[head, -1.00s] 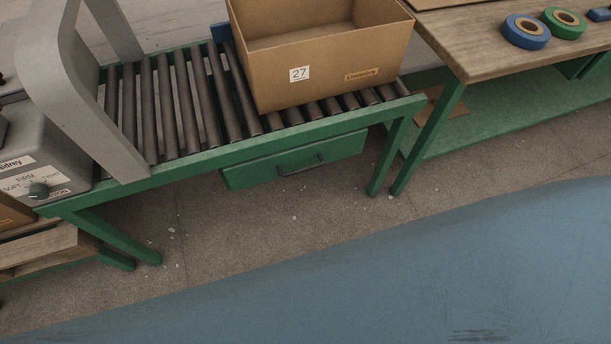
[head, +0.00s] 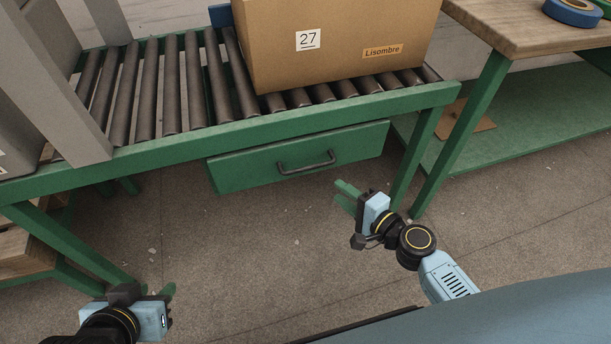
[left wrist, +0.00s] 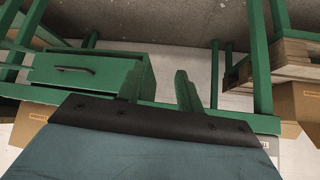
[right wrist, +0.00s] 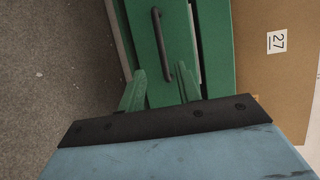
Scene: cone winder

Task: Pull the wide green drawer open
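The wide green drawer (head: 240,172) hangs under the green roller table and looks shut in the head view. Its dark bar handle (head: 305,164) is on the front. My right gripper (head: 346,196) is open and empty, below and to the right of the handle and apart from it. In the right wrist view, the handle (right wrist: 160,45) lies ahead, between the lines of the open fingers (right wrist: 162,82). My left gripper (head: 170,290) is low at the left, away from the drawer. Its fingers (left wrist: 157,82) are apart and empty in the left wrist view, where the drawer (left wrist: 85,75) shows at left.
A cardboard box (head: 350,50) marked 27 stands on the rollers (head: 165,85) above the drawer. The table's right leg (head: 415,155) is close to my right gripper. A wooden-topped bench (head: 510,25) stands at right. The floor before the drawer is clear.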

